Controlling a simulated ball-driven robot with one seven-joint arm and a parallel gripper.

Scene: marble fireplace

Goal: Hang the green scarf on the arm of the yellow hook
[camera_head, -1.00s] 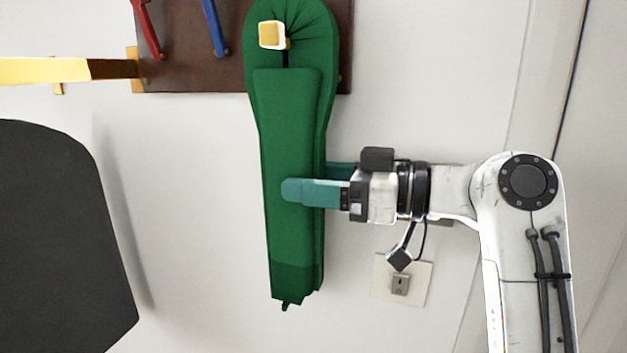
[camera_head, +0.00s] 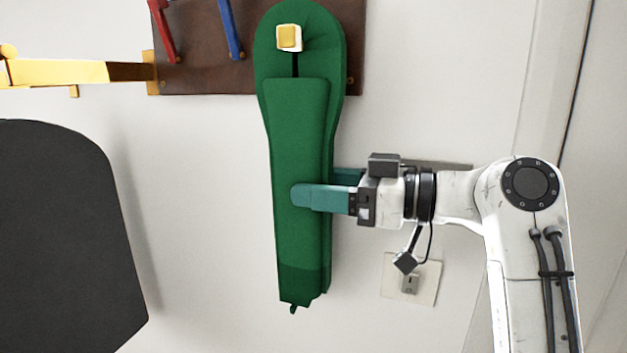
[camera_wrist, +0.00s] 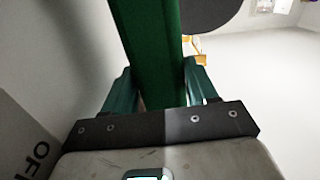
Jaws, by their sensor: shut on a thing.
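The green scarf (camera_head: 298,180) hangs long and narrow in front of the wall, its upper end a rounded loop. The yellow hook's square tip (camera_head: 288,37) shows inside that loop, with green cloth around it and a dark slit below. The rest of this hook's arm is hidden, so I cannot tell how deep the loop sits on it. My gripper (camera_head: 325,192) comes from the right, its teal fingers shut on the scarf's lower half. The wrist view shows the scarf (camera_wrist: 152,50) between both fingers (camera_wrist: 155,90).
A brown board (camera_head: 200,78) carries a red hook (camera_head: 164,32) and a blue hook (camera_head: 230,28), left of the scarf. A gold bar (camera_head: 60,73) juts left from the board's edge. A black rounded panel (camera_head: 65,230) fills the lower left. A wall plate (camera_head: 425,280) sits below my wrist.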

